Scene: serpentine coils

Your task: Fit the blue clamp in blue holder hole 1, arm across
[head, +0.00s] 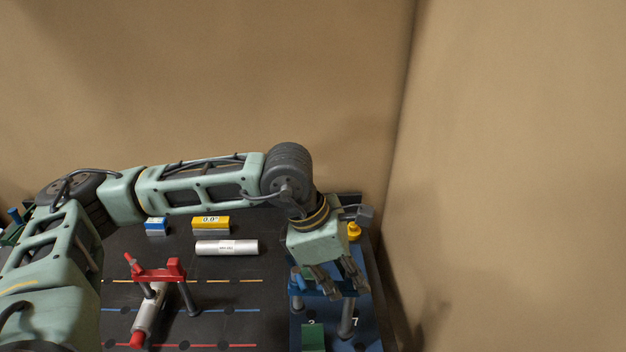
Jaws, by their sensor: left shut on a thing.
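My left gripper (346,290) reaches in from the left and points down at the right side of the table. It is shut on the blue clamp (309,292), whose blue crossbar runs sideways below the fingers. A blue knob stands up at the clamp's left end, and dark legs hang down from the bar. The fingers hide part of the bar. A dark blue numbered panel (375,318) lies under the clamp; a 7 shows on it, and another digit is unclear. I cannot tell whether the legs are in holes. My right gripper is not in view.
A red clamp (158,275) stands over a silver cylinder (146,313) at left. Another silver cylinder (227,247), a yellow block (211,225) and a blue block (156,227) lie behind. A green block (314,338) is at the front. Walls close off the back and right.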

